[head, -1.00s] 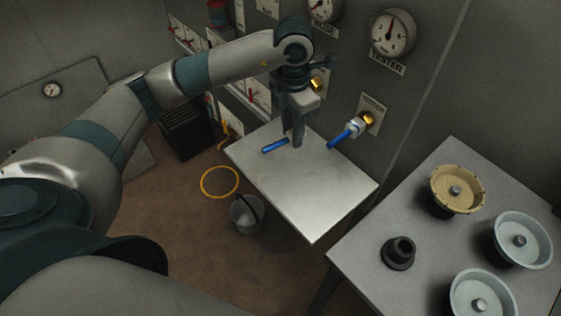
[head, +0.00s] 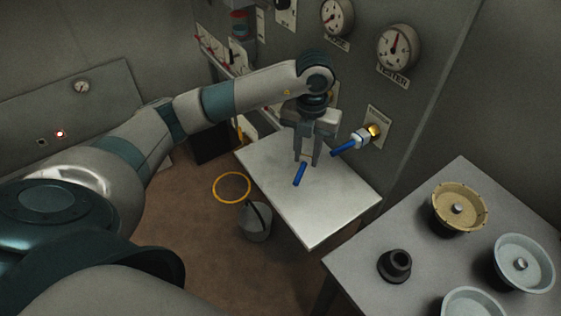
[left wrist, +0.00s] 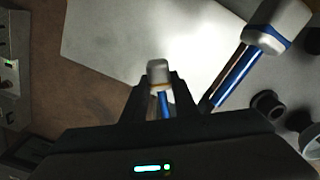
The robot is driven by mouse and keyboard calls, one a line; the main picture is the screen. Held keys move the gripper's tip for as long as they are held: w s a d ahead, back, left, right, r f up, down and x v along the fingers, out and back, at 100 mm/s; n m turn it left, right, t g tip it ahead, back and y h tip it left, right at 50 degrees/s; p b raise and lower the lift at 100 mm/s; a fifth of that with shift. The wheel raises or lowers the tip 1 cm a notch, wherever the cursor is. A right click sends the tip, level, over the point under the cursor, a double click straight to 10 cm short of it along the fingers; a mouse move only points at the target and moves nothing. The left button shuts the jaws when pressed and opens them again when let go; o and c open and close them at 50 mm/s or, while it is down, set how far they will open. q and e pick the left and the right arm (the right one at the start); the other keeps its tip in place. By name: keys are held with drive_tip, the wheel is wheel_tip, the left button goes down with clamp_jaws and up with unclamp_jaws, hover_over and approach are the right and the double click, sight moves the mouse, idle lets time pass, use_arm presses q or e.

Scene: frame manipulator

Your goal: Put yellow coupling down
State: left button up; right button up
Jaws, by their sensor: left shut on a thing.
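My left gripper (head: 307,162) points down above the right part of the small light metal table and is shut on the yellow coupling. In the head view the coupling shows mainly as a blue handle (head: 300,174) slanting down from the fingers. In the left wrist view, its pale end with a thin yellowish band (left wrist: 158,74) and a strip of blue handle show between the fingers. The rest is hidden by the gripper. I cannot tell if it touches the small table (head: 312,226). My right gripper is not in view.
A second coupling with a blue handle (head: 344,149) sits on a brass fitting on the wall panel, close right of my gripper. A grey table (head: 352,258) holds round dishes and a black part (head: 395,265). A bucket (head: 257,222) and yellow ring (head: 232,187) are on the floor.

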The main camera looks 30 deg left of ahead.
use_arm(q)
drive_tip(key=shift+a, duration=0.1)
